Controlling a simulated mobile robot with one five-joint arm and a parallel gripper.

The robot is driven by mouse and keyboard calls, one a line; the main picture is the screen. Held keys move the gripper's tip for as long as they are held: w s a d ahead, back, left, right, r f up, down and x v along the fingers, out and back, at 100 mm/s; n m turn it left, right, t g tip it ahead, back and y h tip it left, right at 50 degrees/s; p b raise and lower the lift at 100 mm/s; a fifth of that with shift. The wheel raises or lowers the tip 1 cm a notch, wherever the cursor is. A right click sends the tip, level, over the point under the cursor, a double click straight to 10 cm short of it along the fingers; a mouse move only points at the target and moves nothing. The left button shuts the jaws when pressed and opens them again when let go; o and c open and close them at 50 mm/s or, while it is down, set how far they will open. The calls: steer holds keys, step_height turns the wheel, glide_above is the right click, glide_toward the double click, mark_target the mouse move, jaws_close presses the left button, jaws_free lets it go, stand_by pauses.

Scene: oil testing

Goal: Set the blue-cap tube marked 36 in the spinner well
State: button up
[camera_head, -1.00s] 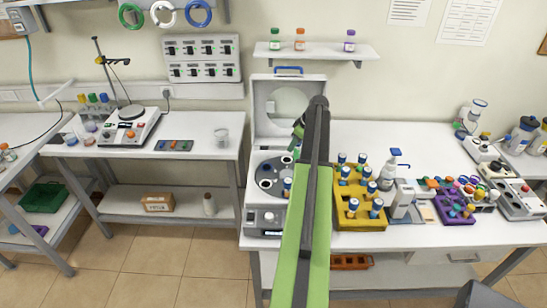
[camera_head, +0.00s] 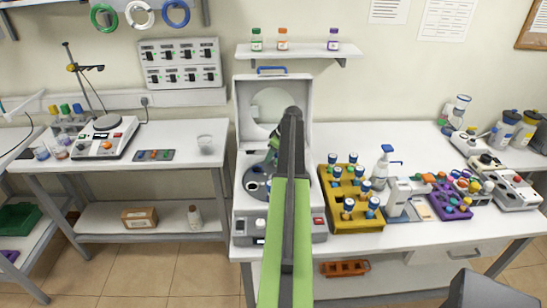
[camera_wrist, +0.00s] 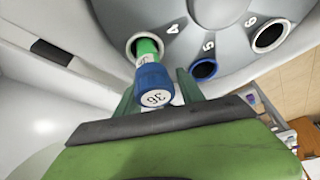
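The blue-cap tube marked 36 (camera_wrist: 155,85) has its green body entering a white-rimmed well (camera_wrist: 133,41) beside the number 4. Its cap stands out toward the wrist camera. My gripper (camera_wrist: 160,88) has a finger on each side of the cap, with small visible gaps, so it looks open around it. The spinner (camera_wrist: 195,20) also shows wells by 5 and 6: one blue-rimmed, one white-rimmed, both with dark holes. In the head view the spinner (camera_head: 248,205) has its lid up, and my arm covers much of it and the tube.
A yellow rack (camera_head: 357,222) with several blue-cap tubes stands close right of the spinner. Further right are a pump bottle (camera_head: 382,168), a small white device (camera_head: 400,200) and a purple rack (camera_head: 450,208). The raised lid (camera_head: 240,105) stands behind the spinner.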

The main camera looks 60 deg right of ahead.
steer(key=shift+r, duration=0.15)
steer(key=p+v, duration=1.1)
steer(key=v, duration=0.1)
steer(key=shift+s, duration=0.15)
steer(key=shift+d, duration=0.1)
steer(key=w+a+f+g, duration=0.1)
steer(key=w+a, duration=0.4)
steer(key=a, duration=0.7)
steer(key=w+a+g+y, duration=0.1)
steer(key=w+a, duration=0.5)
steer(key=a, duration=0.6)
steer(key=w+a+f, duration=0.1)
steer(key=w+a, duration=0.4)
steer(key=a, duration=0.7)
steer(key=s+a+g, duration=0.1)
steer(key=s+a, duration=0.1)
steer(key=a, duration=1.4)
steer(key=s+a+g+h, duration=0.1)
steer(key=s+a, duration=0.2)
steer(key=a, duration=1.4)
steer(key=shift+s+a, duration=0.2)
